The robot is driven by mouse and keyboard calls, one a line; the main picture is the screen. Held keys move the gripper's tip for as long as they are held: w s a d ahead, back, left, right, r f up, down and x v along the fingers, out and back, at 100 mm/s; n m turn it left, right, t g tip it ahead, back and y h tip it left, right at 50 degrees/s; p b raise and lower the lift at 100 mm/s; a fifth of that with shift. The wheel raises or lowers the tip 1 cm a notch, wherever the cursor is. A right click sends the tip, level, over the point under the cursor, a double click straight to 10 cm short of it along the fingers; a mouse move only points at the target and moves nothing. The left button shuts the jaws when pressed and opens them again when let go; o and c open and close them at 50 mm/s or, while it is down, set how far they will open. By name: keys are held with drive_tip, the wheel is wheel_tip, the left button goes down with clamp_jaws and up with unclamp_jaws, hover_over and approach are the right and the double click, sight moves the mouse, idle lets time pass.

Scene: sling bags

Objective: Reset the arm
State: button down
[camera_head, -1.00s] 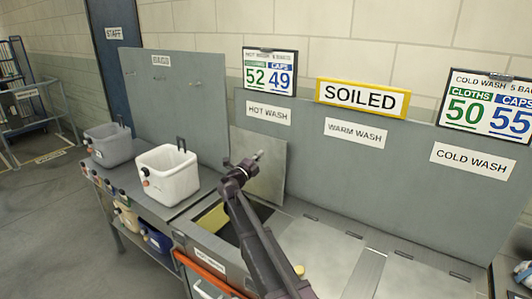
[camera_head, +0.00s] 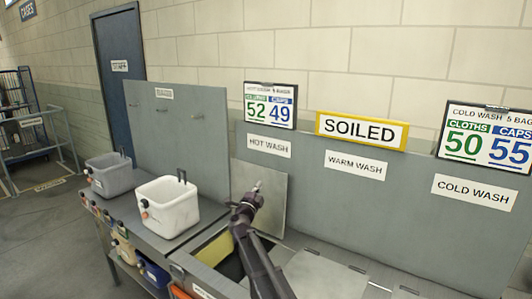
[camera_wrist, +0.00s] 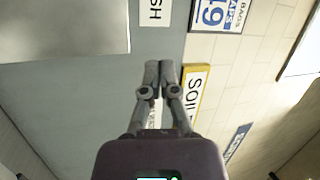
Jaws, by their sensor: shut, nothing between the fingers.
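My gripper (camera_head: 257,186) is raised above the counter in front of the hot wash panel, at the end of my dark arm. In the wrist view my gripper (camera_wrist: 161,68) has its two fingers together with nothing between them. Behind the fingers are the grey back panel and the yellow-edged SOILED sign (camera_wrist: 193,92). In the head view the gripper is in front of the raised metal lid (camera_head: 262,210) of the hot wash opening.
A white bin (camera_head: 168,208) and a grey bin (camera_head: 109,178) stand on the counter at the left. The SOILED sign (camera_head: 361,130) tops the back panel. The hot wash opening (camera_head: 222,253) lies below my arm.

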drive_tip(key=s+d+f+n+g+y, duration=0.3)
drive_tip(key=s+d+f+n+g, duration=0.1)
drive_tip(key=s, duration=0.5)
drive_tip(key=s+d+f+n+g+y, duration=0.3)
drive_tip(key=s+f+n+g, duration=0.3)
drive_tip(key=s+f+n, duration=0.2)
drive_tip(key=s+d+f+n+g+y, duration=0.3)
drive_tip(key=s+d+f+n+g, duration=0.2)
drive_tip(key=s+f, duration=0.4)
drive_tip(key=shift+s+d+f+n+g, duration=0.15)
drive_tip(key=shift+d+f+n, duration=0.1)
drive_tip(key=shift+n, duration=0.4)
drive_tip(key=shift+s+d+f+n+g, duration=0.15)
drive_tip(key=shift+d+n, duration=0.1)
drive_tip(key=shift+n, duration=0.4)
drive_tip(key=s+d+f+g+h, duration=0.1)
drive_tip(key=s+d+g, duration=0.3)
drive_tip(key=s, duration=0.6)
drive_tip(key=d+h, duration=0.1)
drive_tip(key=d, duration=0.1)
drive_tip(key=shift+s+d+f, duration=0.3)
drive_tip(key=shift+d+f, duration=0.1)
